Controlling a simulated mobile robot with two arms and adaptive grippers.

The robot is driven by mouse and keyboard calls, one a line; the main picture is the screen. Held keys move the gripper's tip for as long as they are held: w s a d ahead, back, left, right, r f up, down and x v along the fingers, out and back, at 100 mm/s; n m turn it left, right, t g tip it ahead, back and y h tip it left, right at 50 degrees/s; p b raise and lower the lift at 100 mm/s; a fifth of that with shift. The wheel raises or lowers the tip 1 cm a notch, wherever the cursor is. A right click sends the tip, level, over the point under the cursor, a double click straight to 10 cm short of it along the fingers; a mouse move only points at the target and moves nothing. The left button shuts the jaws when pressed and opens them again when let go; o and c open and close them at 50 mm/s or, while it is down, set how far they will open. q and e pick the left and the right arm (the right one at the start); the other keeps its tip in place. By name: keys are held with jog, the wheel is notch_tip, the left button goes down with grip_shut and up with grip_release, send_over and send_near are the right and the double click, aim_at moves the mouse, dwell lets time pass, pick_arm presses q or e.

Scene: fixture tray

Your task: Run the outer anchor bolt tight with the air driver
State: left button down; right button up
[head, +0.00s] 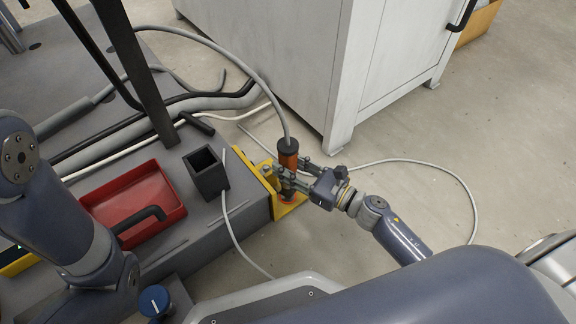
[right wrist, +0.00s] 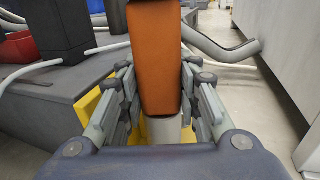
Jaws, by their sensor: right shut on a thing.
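The driver is over the yellow bracket (head: 290,208) at the platform's corner. A reddish-brown part shows at its foot. The outer anchor bolt cannot be made out; the driver and fingers cover that spot.
A red tray (head: 173,187) and a black open box (head: 204,174) sit on the grey platform (head: 228,204). Hoses run behind them and over the floor. A white cabinet (head: 300,60) stands behind.

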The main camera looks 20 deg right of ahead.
aim_at(294, 161)
jog(key=shift+r+p, duration=1.15)
jog(key=shift+r, duration=0.65)
